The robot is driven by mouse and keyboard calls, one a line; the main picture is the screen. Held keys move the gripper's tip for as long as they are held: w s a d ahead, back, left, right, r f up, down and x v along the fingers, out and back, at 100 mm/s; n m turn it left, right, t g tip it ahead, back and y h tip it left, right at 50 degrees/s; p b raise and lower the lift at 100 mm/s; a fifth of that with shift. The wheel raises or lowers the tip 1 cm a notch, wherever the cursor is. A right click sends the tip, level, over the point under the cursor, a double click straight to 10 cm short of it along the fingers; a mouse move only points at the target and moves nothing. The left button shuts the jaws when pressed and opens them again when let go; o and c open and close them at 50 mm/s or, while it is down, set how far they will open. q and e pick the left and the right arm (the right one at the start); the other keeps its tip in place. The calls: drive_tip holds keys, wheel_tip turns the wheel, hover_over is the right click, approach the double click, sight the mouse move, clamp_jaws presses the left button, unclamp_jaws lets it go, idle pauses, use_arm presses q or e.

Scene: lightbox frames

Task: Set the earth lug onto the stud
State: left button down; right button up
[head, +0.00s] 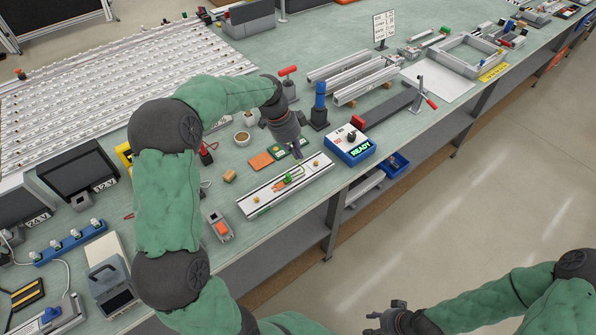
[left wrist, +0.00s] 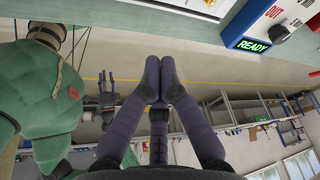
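A long pale metal housing (head: 258,207) lies on the bench, with a green wire (head: 292,178) and orange-red wires (head: 278,187) near its middle. A small yellowish fitting (head: 315,163) shows toward its far end. I cannot make out which part is the lug or the stud. My left gripper (head: 298,153) points down just behind the housing, apart from the wires. In the left wrist view its fingertips (left wrist: 159,66) are together with nothing visible between them. A piece of the housing (left wrist: 195,4) shows at the top edge. My right gripper (head: 386,317) hangs off the bench; its finger gap is unclear.
A blue box reading READY (head: 350,146) stands right of the housing; it also shows in the left wrist view (left wrist: 258,35). A grey-orange device (head: 219,227) lies left.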

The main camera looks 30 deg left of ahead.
sight(283, 181)
use_arm(q)
drive_tip(key=b+x, duration=0.2)
drive_tip(key=x, duration=0.8)
drive_tip(key=shift+d, duration=0.1)
drive_tip(key=a, duration=0.1)
drive_tip(key=s+a, duration=0.1)
drive_tip(key=a, duration=0.1)
drive_tip(key=shift+b, duration=0.3)
drive_tip(key=shift+s+a, duration=0.25)
drive_tip(key=shift+a, duration=0.1)
drive_tip(key=shift+s+a, duration=0.1)
drive_tip(key=shift+s, duration=0.05)
drive_tip(key=s+a, duration=0.1)
drive_tip(key=s, duration=0.1)
drive_tip(key=s+a, duration=0.1)
drive_tip(key=s, duration=0.1)
drive_tip(key=s+b, duration=0.1)
drive_tip(key=s, duration=0.2)
drive_tip(key=shift+a, duration=0.4)
drive_tip(key=shift+w, duration=0.1)
